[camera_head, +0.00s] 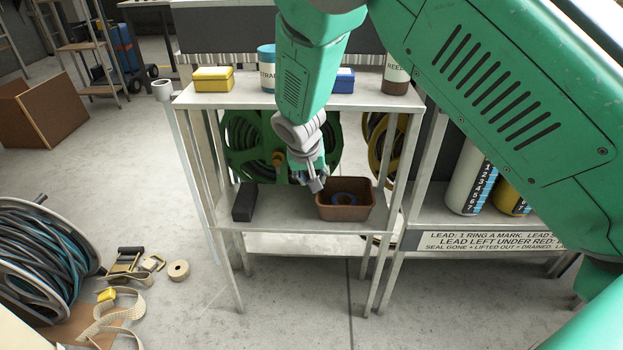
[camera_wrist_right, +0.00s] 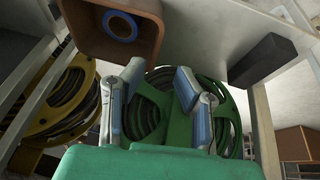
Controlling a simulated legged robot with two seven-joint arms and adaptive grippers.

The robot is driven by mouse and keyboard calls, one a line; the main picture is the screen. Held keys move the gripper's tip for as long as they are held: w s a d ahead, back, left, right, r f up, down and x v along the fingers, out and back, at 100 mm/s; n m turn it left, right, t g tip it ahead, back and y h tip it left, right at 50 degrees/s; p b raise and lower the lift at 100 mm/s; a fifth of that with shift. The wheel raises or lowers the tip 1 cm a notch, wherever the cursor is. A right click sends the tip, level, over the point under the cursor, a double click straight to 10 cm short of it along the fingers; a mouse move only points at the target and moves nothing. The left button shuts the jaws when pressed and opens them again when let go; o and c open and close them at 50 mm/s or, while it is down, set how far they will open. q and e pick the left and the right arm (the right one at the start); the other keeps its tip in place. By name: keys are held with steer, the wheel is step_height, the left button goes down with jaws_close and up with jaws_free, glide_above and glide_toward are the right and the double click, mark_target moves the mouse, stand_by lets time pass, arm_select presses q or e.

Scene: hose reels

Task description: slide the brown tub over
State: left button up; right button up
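The brown tub (camera_head: 344,213) stands on the lower shelf (camera_head: 285,212) of the grey rack, toward its right end. A blue ring (camera_head: 344,198) lies inside it. My right gripper (camera_head: 317,184) reaches in above that shelf, at the tub's left rear corner; I cannot tell whether it touches. In the right wrist view the two fingers of the gripper (camera_wrist_right: 160,72) are apart with nothing between them. The tub (camera_wrist_right: 88,42) shows there at the upper left, beside the fingers, with the ring (camera_wrist_right: 120,26) inside. My left gripper is not in view.
A black block (camera_head: 245,202) sits at the shelf's left end, with bare shelf between it and the tub. A green hose reel (camera_head: 250,145) stands behind. The top shelf above holds a yellow box (camera_head: 212,79) and cans. Rack posts flank the shelf.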

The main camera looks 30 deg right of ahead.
steer(key=b+x, duration=0.5)
steer(key=x, duration=0.9)
steer(key=shift+c, duration=0.4)
jaws_close()
